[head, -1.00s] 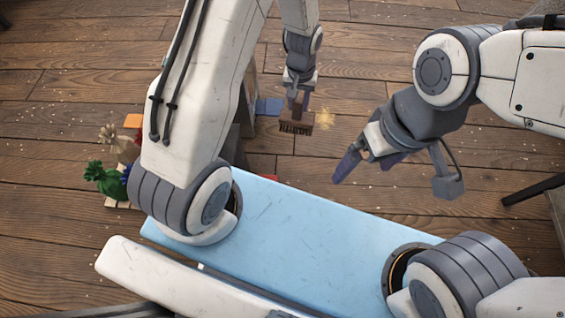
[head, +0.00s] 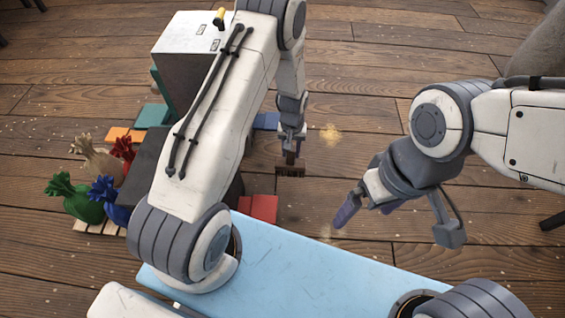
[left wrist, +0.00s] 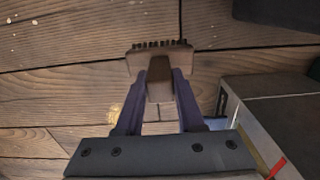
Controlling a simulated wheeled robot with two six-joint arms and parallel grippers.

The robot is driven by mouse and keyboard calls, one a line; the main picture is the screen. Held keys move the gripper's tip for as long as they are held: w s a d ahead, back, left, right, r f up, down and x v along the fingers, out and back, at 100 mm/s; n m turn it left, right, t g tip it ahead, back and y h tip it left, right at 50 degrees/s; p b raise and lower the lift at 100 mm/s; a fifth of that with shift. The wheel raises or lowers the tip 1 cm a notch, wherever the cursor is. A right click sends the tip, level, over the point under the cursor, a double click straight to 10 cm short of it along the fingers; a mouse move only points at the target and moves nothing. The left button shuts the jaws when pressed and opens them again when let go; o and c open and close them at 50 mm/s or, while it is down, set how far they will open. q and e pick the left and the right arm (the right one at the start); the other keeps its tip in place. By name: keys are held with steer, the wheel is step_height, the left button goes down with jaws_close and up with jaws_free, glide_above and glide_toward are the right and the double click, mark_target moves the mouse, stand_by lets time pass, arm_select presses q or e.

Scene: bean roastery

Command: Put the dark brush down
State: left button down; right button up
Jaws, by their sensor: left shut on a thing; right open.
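The dark brush (head: 290,170) is held bristles outward in my left gripper (head: 292,145), over the plank floor. In the left wrist view, the brush (left wrist: 158,58) has a brown block, dark bristles and a handle gripped between the two purple fingers (left wrist: 160,95). I cannot tell whether the bristles touch the floor. My right gripper (head: 397,222) is open and empty, its fingers spread wide, to the right of the brush.
Golden chaff (head: 331,134) lies right of the brush. A blue mat (head: 267,121) and a red mat (head: 260,206) lie nearby. A grey-white machine (head: 190,45) stands at back left; several coloured sacks (head: 84,203) sit at left. Floor beyond the brush is clear.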

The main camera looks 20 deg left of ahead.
arm_select(q)
steer(key=a, duration=0.1)
steer(key=w+a+f+b, duration=0.1)
steer(key=a+f, duration=0.1)
steer(key=shift+w+a+f+b, duration=0.25)
steer(key=shift+b, duration=0.1)
step_height(320, 180, down, 4)
steer(key=b, duration=0.3)
steer(key=shift+r, duration=0.2)
arm_select(e)
step_height(320, 180, down, 6)
steer(key=shift+r, duration=0.1)
arm_select(q)
steer(key=shift+f, duration=0.15)
steer(key=c, duration=0.5)
jaws_free()
